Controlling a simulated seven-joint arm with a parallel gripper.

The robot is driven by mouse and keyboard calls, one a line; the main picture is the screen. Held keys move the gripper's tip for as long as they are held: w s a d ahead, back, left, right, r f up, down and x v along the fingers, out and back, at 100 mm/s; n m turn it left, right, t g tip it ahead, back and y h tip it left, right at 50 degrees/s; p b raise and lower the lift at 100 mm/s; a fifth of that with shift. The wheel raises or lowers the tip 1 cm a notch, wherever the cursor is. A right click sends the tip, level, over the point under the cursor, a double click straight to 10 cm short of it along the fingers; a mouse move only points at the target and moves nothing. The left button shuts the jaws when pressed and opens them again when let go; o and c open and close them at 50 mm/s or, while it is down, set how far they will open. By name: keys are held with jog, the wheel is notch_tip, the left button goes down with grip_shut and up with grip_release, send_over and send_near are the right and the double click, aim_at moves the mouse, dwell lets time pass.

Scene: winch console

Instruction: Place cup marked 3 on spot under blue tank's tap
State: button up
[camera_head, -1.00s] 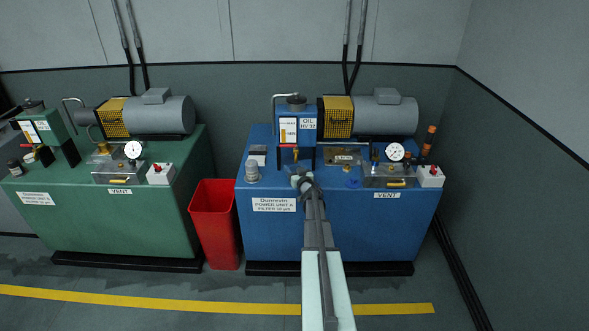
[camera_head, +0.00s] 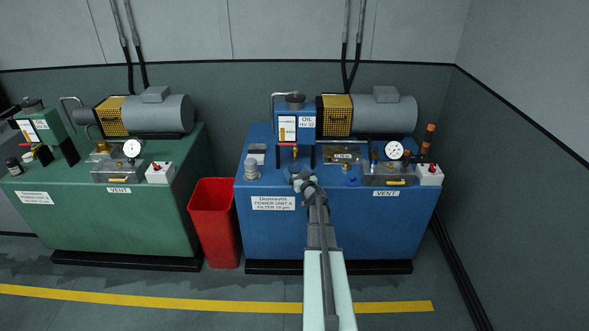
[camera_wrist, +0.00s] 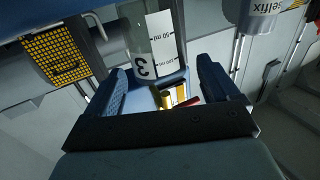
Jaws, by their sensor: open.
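The clear cup marked 3 (camera_wrist: 140,45), with a white millilitre scale, shows upside down in the wrist view, just beyond my fingertips. My gripper (camera_wrist: 162,74) is open, its two blue-grey fingers apart, with the cup ahead of the gap; I see no clear contact. In the head view my gripper (camera_head: 298,179) is low in front of the blue tank (camera_head: 296,128) and its tap (camera_head: 295,153). I cannot make out the cup there. The spot under the tap is hidden, so I cannot tell whether the cup stands on it.
A grey canister (camera_head: 251,168) stands left of my gripper. A motor with a yellow guard (camera_head: 337,115) and a gauge box (camera_head: 388,174) are to the right. A green power unit (camera_head: 95,215) and a red bin (camera_head: 212,222) are further left.

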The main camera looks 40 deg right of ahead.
jog(key=v, duration=0.8)
jog(key=s+a+f+g+y, duration=0.15)
jog(key=a+f+g, duration=0.25)
jog(key=a+f, duration=0.55)
jog(key=s+a+f+g, duration=0.3)
jog(key=a+f, duration=0.5)
jog(key=a, duration=0.2)
jog(key=s+a+f+g+y, duration=0.15)
jog(key=a+f+g, duration=0.25)
jog(key=a+f, duration=0.5)
jog(key=s+a+f+n+g+y, duration=0.1)
jog(key=s+a+f+g, duration=0.2)
jog(key=s+a, duration=0.5)
jog(key=s+a+f+g+y, duration=0.1)
jog(key=s+a+f+g, duration=0.2)
jog(key=s+a, duration=0.55)
jog(key=s+a+r+n+g+y, duration=0.1)
jog(key=s+a+g, duration=0.2)
jog(key=s+a, duration=0.2)
jog(key=s+a+r+n+g, duration=0.1)
jog(key=s+a, duration=0.5)
jog(key=s, duration=0.6)
jog(key=shift+s+a+r+n+g+y, duration=0.2)
jog(key=shift+s+a+n+g+y, duration=0.15)
jog(key=shift+n+g, duration=0.6)
